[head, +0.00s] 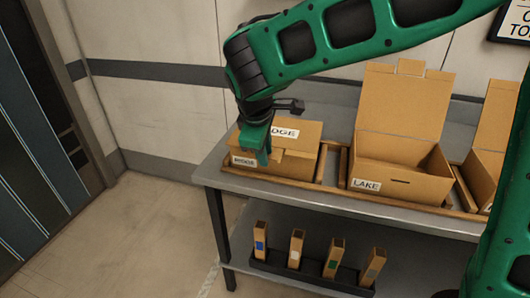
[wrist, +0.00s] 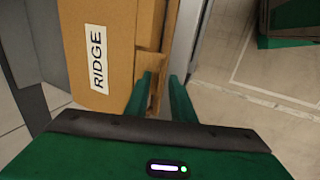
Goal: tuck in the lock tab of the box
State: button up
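The RIDGE box (head: 306,136) stands at the left end of the table with its lid down; it also shows in the wrist view (wrist: 98,25). A cardboard flap, apparently the lock tab (wrist: 148,62), sticks out past the lid's front edge in the wrist view; it shows in the head view (head: 293,154) too. My gripper (head: 262,162) points down at the box's front and hides part of the lid label. In the wrist view its two green fingers (wrist: 162,92) are apart, near the tab, with nothing clearly held. Whether a finger touches the tab, I cannot tell.
The LAKE box (head: 400,174) stands open to the right, lid raised, with another open box (head: 484,168) beyond. Wooden rails (head: 333,166) separate the boxes on the grey table (head: 280,184). Several small cartons (head: 296,248) stand in a black tray on the lower shelf. Floor at left is clear.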

grip_shut()
jog(key=shift+f, duration=0.15)
jog(key=f+t, duration=0.1)
jog(key=t, duration=0.1)
jog(key=f+t+h, duration=0.1)
jog(key=t, duration=0.1)
jog(key=f+t+h, duration=0.1)
jog(key=t, duration=0.1)
jog(key=shift+s+a+f, duration=0.15)
jog(key=shift+s+f, duration=0.05)
jog(key=shift+f, duration=0.1)
jog(key=f+t, duration=0.1)
jog(key=t, duration=0.1)
jog(key=w+f+t+h, duration=0.1)
jog(key=t, duration=0.1)
jog(key=shift+d+h, duration=0.2)
jog(key=shift+h, duration=0.1)
jog(key=shift+w+d+f+t+h, duration=0.1)
jog(key=shift+w+f+t+h, duration=0.15)
jog(key=shift+t, duration=0.5)
jog(key=shift+w+d+f+t+h, duration=0.1)
jog(key=shift+w+f+t+h, duration=0.15)
jog(key=shift+t, duration=0.5)
